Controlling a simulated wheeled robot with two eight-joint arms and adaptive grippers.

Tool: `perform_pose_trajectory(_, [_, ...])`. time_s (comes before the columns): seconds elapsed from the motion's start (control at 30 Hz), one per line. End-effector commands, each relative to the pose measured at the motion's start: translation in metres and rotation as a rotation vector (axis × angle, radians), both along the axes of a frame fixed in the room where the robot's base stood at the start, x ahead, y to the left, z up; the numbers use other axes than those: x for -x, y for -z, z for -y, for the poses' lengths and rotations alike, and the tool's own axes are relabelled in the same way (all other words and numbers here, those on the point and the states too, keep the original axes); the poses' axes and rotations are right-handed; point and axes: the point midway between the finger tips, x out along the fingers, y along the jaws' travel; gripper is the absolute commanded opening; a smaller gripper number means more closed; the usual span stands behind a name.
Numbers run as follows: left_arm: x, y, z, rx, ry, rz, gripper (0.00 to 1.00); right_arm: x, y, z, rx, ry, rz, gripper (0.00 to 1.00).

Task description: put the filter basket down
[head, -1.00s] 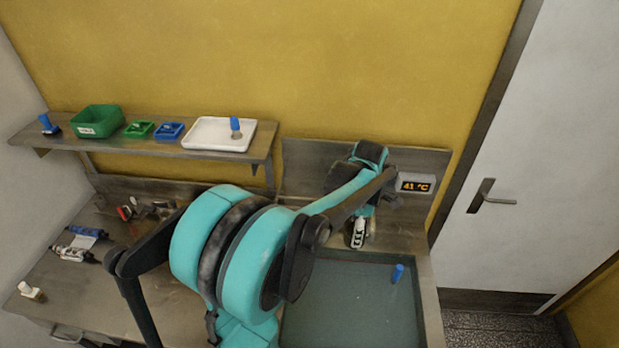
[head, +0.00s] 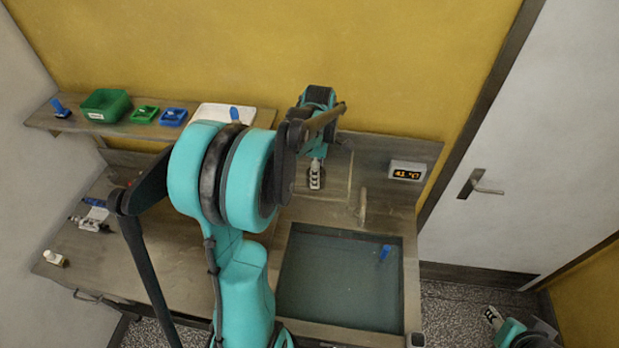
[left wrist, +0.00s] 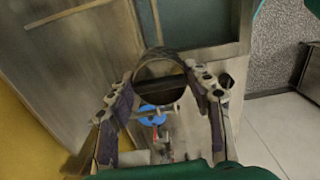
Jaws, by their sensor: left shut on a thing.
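My left gripper (head: 316,180) hangs above the counter behind the sink, in front of the back panel. In the left wrist view its two fingers (left wrist: 163,84) are shut on a thin round hoop, which I take to be the filter basket (left wrist: 158,54). The hoop spans between the fingertips. I cannot make out the basket in the head view, and cannot tell whether it touches anything below. My right gripper (head: 493,316) is at the lower right, away from the counter, too small to tell open from shut.
A sink basin (head: 340,285) holds a blue-handled item (head: 384,253). A tap-like fixture (head: 362,205) stands behind it. A display (head: 407,171) reads about 41 °C. The shelf at left carries a green bin (head: 105,104), small trays and a white tray (head: 215,112).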

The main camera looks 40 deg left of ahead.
Motion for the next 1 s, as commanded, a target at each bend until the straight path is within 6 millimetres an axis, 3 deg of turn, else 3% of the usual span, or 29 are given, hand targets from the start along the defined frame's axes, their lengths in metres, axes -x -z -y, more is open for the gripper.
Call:
perform_pose_trajectory(0.1, [-0.002, 0.01, -0.019, 0.0, -0.002, 0.0, 0.17, 0.0, -0.004, 0.0, 0.0, 0.0, 0.0, 0.4])
perform_pose_trajectory(0.23, [-0.002, 0.017, -0.027, 0.0, 0.0, 0.0, 0.17, 0.0, -0.005, 0.0, 0.0, 0.0, 0.0, 0.4])
perform_pose_trajectory(0.53, [-0.002, 0.054, -0.028, 0.0, 0.001, 0.0, 0.17, 0.0, -0.012, 0.0, 0.0, 0.0, 0.0, 0.4])
perform_pose_trajectory(0.97, [-0.002, 0.062, -0.027, 0.0, 0.001, 0.0, 0.17, 0.0, -0.006, 0.0, 0.0, 0.0, 0.0, 0.4])
perform_pose_trajectory(1.0, [-0.002, 0.061, -0.027, 0.0, 0.001, 0.0, 0.59, 0.0, -0.007, 0.0, 0.0, 0.0, 0.0, 0.4])
